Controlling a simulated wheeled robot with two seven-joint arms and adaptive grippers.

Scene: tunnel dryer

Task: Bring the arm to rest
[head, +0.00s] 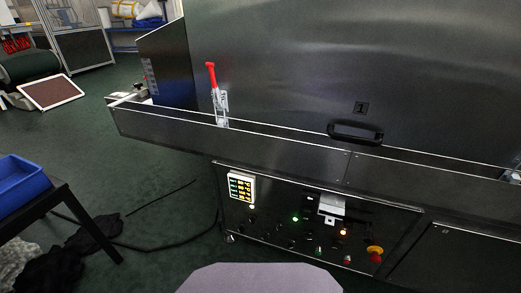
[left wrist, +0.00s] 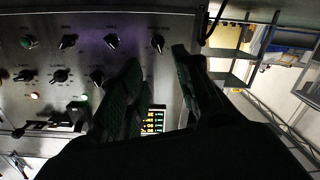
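My left gripper (left wrist: 157,58) shows in the left wrist view, with its two dark fingers spread apart and nothing seen between them. The dryer's control panel (left wrist: 70,20), with several dark knobs, lies beyond the fingers in that view. A lit display (left wrist: 153,120) shows partly behind the gripper. Neither gripper shows in the head view, and my right gripper is in no view. In the head view, the control panel (head: 270,238) sits low on the front of the metal dryer (head: 290,65).
A red-handled toggle clamp (head: 217,95) stands upright at the dryer's ledge. A dark handle (head: 355,133) is on the hood. A red and yellow button (head: 375,252) is at the panel's right. A blue bin (head: 20,180) rests on a dark table at left. Green floor (head: 150,165) lies between.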

